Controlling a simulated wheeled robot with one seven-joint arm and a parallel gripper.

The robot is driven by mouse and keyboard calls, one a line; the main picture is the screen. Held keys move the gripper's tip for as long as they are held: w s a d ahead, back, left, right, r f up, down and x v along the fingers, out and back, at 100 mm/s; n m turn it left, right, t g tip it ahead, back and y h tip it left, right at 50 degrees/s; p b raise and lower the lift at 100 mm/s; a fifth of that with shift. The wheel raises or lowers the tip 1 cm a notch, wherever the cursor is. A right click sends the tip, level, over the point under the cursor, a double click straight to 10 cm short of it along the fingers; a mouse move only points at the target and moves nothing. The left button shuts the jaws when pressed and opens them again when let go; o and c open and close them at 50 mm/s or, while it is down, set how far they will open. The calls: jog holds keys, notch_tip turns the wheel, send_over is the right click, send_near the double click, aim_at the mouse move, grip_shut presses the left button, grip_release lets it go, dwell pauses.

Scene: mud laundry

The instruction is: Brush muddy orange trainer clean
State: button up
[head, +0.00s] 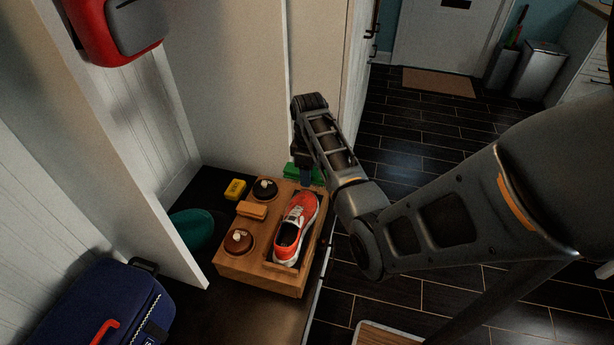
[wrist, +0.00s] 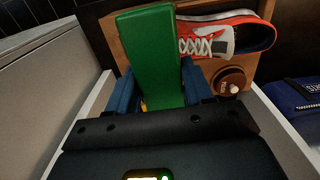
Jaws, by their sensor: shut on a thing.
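The orange trainer (head: 299,222) with white laces and a white sole lies on a wooden shoe-care box (head: 262,278), toe away from me. In the wrist view the trainer (wrist: 222,38) is at the upper right, partly hidden. I cannot make out mud on it. My gripper (head: 305,176) is at the box's far end, just beyond the toe. It is shut on a green block-shaped thing (head: 291,171), likely a brush. In the wrist view the green brush (wrist: 150,55) stands between the blue fingers. Its underside is hidden, so I cannot tell whether it touches anything.
On the box are a black tin (head: 265,189), a brown tin (head: 239,242) and a small wooden brush (head: 252,210). A yellow block (head: 235,189) is beside it. A blue bag (head: 105,305) and pale partition (head: 165,200) stand left. Dark floor right is open.

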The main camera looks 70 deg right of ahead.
jog(key=shift+f, duration=0.1)
jog(key=shift+a+f+b, duration=0.15)
jog(key=shift+f+b, duration=0.55)
jog(key=shift+f, duration=0.65)
jog(key=shift+a+f+b, duration=0.2)
jog(key=shift+f+b, duration=0.5)
jog(key=shift+f, duration=0.6)
jog(key=shift+a+f+b, duration=0.15)
jog(key=shift+f+b, duration=0.55)
jog(key=shift+f, duration=0.8)
jog(key=shift+s+a+f, duration=0.1)
jog(key=shift+a, duration=0.1)
jog(key=shift+r+p, duration=0.65)
jog(key=shift+p, duration=0.1)
jog(key=shift+c, duration=0.5)
jog(key=shift+d, duration=0.1)
jog(key=shift+d, duration=0.15)
jog(key=shift+d, duration=0.45)
